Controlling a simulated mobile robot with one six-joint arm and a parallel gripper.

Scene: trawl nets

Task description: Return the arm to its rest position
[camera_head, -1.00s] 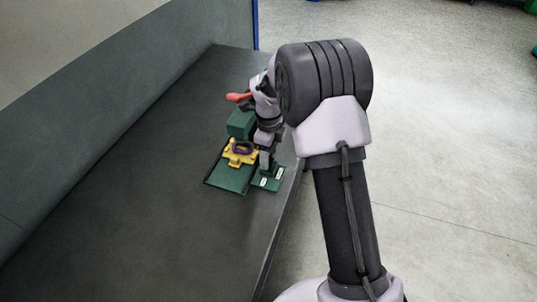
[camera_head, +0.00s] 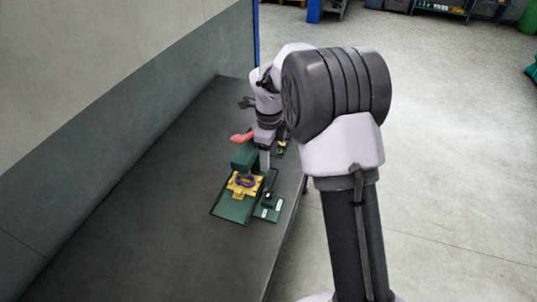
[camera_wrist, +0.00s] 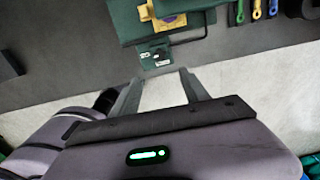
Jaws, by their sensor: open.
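My gripper (camera_head: 264,158) hangs above the dark bench, partly hidden behind my own arm in the head view. In the wrist view its two fingers (camera_wrist: 158,78) are spread apart with nothing between them, and the pale floor shows beyond them. A yellow fixture (camera_head: 244,192) with a purple ring (camera_head: 246,181) sits on a dark green tray (camera_head: 231,209). The yellow fixture also shows at the top of the wrist view (camera_wrist: 170,22). A small green plate with white labels (camera_head: 267,214) lies beside the tray, and in the wrist view it shows ahead of the fingers (camera_wrist: 155,57).
The dark bench (camera_head: 150,235) has free room to the left and front. A green block (camera_head: 243,157) and a red piece (camera_head: 242,136) are behind the tray. Several coloured handles (camera_wrist: 257,10) lie at the wrist view's upper right. A wall (camera_head: 100,80) borders the bench; open floor (camera_head: 450,150) lies right.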

